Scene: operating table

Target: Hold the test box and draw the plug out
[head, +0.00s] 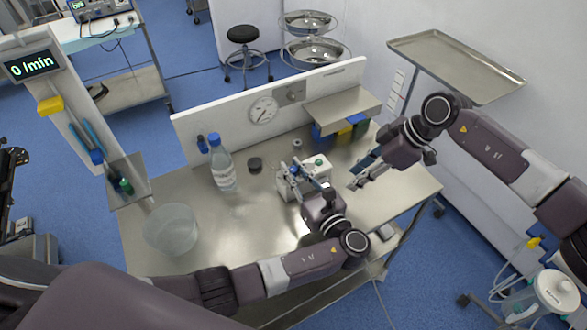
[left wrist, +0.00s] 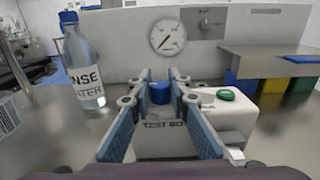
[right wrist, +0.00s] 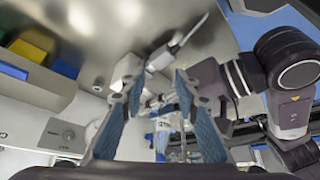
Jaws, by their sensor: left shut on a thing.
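The white test box (head: 318,167) stands on the steel table, with a green button on top. In the left wrist view its lettered front (left wrist: 165,145) lies between the fingers, with a blue knob above it. My left gripper (head: 305,182) is shut on the test box; its fingers (left wrist: 160,125) lie along both sides. A small white piece that looks like the plug (left wrist: 234,145) sits at the box's right front. It seems to show in the right wrist view as a pale piece (right wrist: 163,57) with a thin lead. My right gripper (head: 362,177) is open and empty, right of the box.
A water bottle (head: 222,165) and a clear bowl (head: 170,230) stand to the left. A dark cap (head: 255,164) lies behind. A steel shelf (head: 343,106) over coloured bins (head: 345,132) stands at back right. The table's right front is mostly clear.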

